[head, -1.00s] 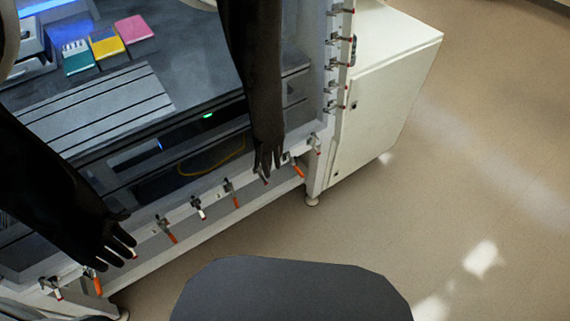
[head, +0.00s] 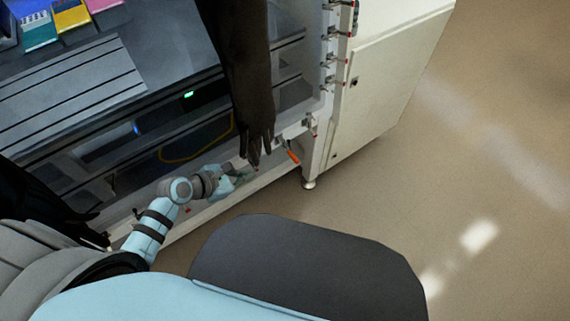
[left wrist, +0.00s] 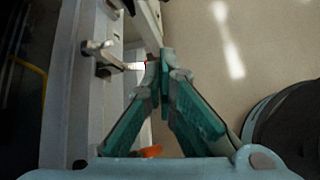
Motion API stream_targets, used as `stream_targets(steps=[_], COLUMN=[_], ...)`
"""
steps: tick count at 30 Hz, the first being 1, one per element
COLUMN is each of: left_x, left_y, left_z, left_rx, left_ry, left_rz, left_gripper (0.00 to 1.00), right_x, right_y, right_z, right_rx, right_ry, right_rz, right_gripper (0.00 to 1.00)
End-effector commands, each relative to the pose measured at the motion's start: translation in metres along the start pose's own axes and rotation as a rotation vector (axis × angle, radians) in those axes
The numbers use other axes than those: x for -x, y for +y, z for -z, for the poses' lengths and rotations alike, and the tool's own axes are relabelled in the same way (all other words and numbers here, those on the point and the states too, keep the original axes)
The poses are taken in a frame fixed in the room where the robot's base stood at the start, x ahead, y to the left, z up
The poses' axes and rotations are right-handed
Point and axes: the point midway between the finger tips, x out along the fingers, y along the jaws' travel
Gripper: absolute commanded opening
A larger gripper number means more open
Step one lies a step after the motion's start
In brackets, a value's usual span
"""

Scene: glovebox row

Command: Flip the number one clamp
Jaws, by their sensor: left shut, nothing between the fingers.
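Toggle clamps sit along the glovebox's lower front rail; no numbers are readable, so I cannot tell which is number one. In the head view one clamp with an orange handle (head: 293,157) shows near the right corner. My left gripper (head: 243,174) is low at the rail, left of that handle and below the hanging black glove. In the left wrist view my left gripper (left wrist: 167,57) has its fingertips together and empty. A metal clamp (left wrist: 108,60) with a red tip is just left of the fingertips; contact is unclear. An orange handle (left wrist: 150,151) shows lower down. My right gripper is out of view.
A black glove (head: 250,90) hangs down over the rail close to my left gripper. More clamps (head: 328,83) line the upright post. A white cabinet (head: 385,70) stands right of it. The floor (head: 480,150) at right is clear.

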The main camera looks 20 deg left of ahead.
Motion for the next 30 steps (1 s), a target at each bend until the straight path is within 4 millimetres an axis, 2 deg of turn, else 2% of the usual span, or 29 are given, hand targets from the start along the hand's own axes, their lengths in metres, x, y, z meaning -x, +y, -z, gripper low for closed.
stream_targets(steps=[1,3,4,8,21,25,30], left_x=[0.003,0.007,0.007,-0.008,-0.102,-0.12,-0.129], left_y=[0.002,0.002,0.002,0.001,-0.004,-0.005,-0.005], left_z=[-0.021,-0.043,-0.048,-0.051,-0.06,-0.063,-0.066], left_rx=[0.085,0.177,0.195,0.21,0.206,0.205,0.204], left_ry=[-0.055,-0.104,-0.114,-0.12,-0.118,-0.117,-0.116], left_rz=[0.019,0.047,0.052,0.057,0.057,0.057,0.057], left_gripper=[0.0,0.0,0.0,0.0,0.0,0.0,0.0], right_x=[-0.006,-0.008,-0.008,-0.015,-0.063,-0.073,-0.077], right_y=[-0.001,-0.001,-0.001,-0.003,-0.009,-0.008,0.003], right_z=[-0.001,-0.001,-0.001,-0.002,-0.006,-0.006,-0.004], right_rx=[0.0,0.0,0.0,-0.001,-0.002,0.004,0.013], right_ry=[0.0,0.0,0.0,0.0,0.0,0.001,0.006], right_rz=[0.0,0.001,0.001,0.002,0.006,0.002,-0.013], right_gripper=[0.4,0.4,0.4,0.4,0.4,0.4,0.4])
